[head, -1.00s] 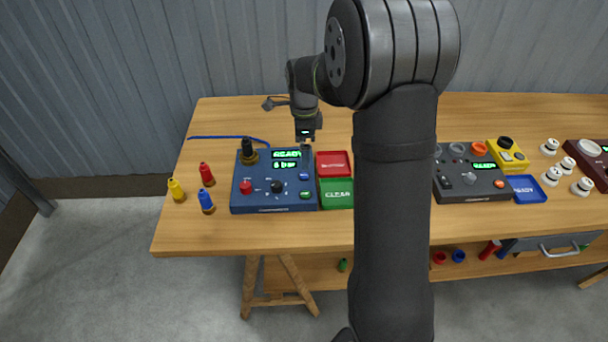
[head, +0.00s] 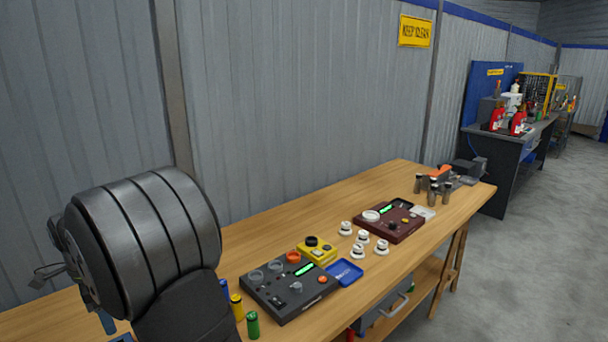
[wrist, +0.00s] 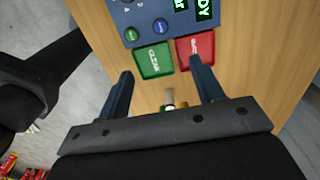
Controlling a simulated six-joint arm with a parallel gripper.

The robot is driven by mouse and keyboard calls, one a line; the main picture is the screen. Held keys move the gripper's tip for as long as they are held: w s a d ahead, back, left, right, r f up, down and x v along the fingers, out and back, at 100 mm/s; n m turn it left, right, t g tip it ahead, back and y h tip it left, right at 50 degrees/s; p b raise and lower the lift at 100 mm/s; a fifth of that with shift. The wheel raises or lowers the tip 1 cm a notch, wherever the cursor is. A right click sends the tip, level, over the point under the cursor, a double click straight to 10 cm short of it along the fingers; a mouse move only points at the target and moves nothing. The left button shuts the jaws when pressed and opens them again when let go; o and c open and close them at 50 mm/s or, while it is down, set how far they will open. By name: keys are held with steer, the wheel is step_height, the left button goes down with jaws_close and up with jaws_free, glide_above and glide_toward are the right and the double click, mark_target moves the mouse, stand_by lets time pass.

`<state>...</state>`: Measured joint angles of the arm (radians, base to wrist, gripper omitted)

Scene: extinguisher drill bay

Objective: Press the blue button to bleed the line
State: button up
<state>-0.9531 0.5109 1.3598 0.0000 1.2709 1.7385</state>
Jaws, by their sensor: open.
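In the wrist view the blue control panel (wrist: 150,10) is at the top, cut off by the frame edge. A round blue button (wrist: 160,26) shows near its lower edge, with a green button (wrist: 131,34) to its left. My gripper (wrist: 161,70) is open. Its two dark blue fingers point towards the panel, with the fingertips apart from the button, over the tray area in the picture. Nothing is clearly held between them. In the head view the fingers cannot be made out, and my arm covers the left.
A green CLEAR tray (wrist: 154,61) and a red tray (wrist: 199,46) adjoin the panel. A small silver-topped object (wrist: 169,97) shows between the fingers. In the head view, a dark panel (head: 283,296), yellow box (head: 319,252), blue tray (head: 345,272) and maroon panel (head: 400,226) stand on the bench.

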jaws_close()
stand_by(1.4)
